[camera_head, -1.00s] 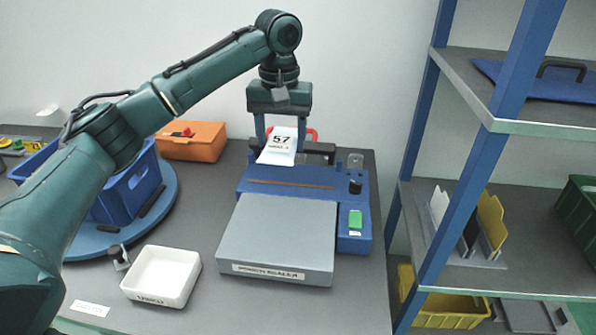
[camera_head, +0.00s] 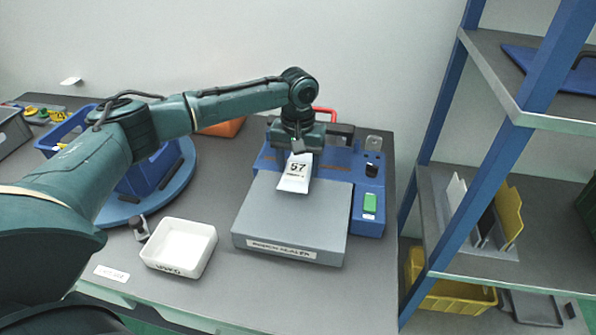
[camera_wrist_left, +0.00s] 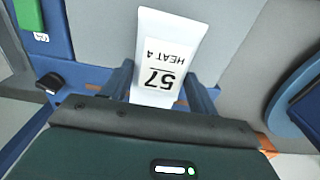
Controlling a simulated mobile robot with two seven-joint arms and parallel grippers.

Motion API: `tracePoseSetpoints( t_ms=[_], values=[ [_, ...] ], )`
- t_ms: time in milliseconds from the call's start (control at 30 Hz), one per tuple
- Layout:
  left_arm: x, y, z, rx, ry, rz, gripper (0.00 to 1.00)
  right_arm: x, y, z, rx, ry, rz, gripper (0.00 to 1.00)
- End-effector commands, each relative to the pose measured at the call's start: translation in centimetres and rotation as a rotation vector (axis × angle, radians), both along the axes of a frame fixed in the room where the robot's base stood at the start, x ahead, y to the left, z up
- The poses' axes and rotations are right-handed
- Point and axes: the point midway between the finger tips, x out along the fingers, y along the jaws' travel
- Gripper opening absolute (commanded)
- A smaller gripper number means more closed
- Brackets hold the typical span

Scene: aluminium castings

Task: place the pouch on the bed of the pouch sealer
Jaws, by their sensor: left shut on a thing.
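In the left wrist view the pouch (camera_wrist_left: 164,50) also reads HEAT 4 and sits between the two blue fingers (camera_wrist_left: 160,85). The pouch sealer (camera_head: 368,195) is blue with a flat grey bed (camera_head: 290,220) in front. The pouch's lower end is over the back part of the bed; I cannot tell whether it touches. My right gripper is not in view.
A white tray (camera_head: 209,246) stands left of the sealer. A blue crate (camera_head: 137,183) sits on a round blue turntable (camera_head: 182,187) farther left. An orange box (camera_head: 224,128) is behind my left arm. A blue-framed shelf (camera_head: 437,115) stands at the right.

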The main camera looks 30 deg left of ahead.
Motion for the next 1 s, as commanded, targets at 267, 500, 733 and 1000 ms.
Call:
tracePoseSetpoints(
  t_ms=[267, 500, 733, 1000],
  values=[
    [0.0, 0.0, -2.7, 0.0, 0.0, 0.0, 0.35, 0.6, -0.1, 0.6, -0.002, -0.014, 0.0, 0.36],
    [0.0, 0.0, -2.8, 0.0, 0.001, 0.0, 0.35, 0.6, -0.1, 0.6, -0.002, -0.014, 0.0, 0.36],
    [0.0, 0.0, -3.0, 0.0, 0.001, 0.0, 0.72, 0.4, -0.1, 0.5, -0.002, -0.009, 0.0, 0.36],
    [0.0, 0.0, -3.0, 0.0, 0.001, 0.0, 0.81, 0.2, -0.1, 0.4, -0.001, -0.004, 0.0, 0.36]
  ],
)
